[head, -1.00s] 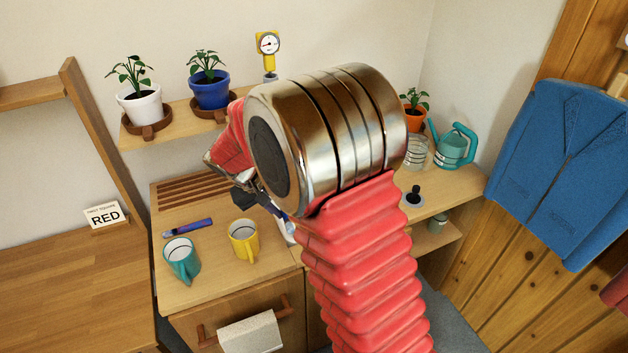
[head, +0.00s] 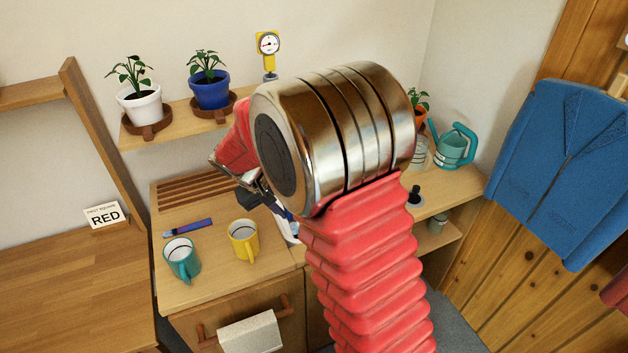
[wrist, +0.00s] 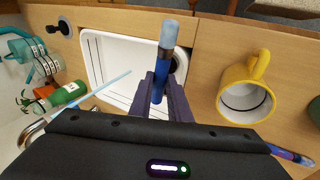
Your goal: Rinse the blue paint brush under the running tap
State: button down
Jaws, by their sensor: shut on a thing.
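My gripper (wrist: 160,92) is shut on the blue paint brush (wrist: 160,72), seen in the wrist view. The brush's pale blue tip (wrist: 169,34) points away from the jaws, over the right side of the white sink basin (wrist: 110,92). A pale blue stream of water (wrist: 105,86) runs from the metal tap (wrist: 34,130) into the basin. In the picture the stream lies left of the brush, apart from its tip. In the head view my gripper (head: 262,192) is partly hidden by my arm, which also covers most of the sink.
A yellow mug (head: 243,240), a teal mug (head: 181,260) and another blue-purple brush-like item (head: 189,227) are on the counter. A green bottle (wrist: 66,94) stands near the tap. Potted plants sit on the shelf (head: 170,121); a towel (head: 250,334) hangs below the counter.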

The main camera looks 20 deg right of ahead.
jog(key=shift+w+a, duration=0.3)
jog(key=shift+a, duration=0.25)
dwell(0.5)
jog(key=shift+s+d, duration=0.3)
jog(key=shift+d, duration=0.25)
dwell(0.5)
jog(key=shift+w+a, duration=0.1)
jog(key=shift+a, duration=0.1)
dwell(0.4)
jog(key=shift+w+a, duration=0.15)
jog(key=shift+a, duration=0.15)
dwell(2.1)
dwell(0.4)
jog(key=s+a, duration=0.4)
jog(key=s, duration=0.3)
dwell(0.9)
jog(key=shift+d, duration=0.1)
dwell(0.8)
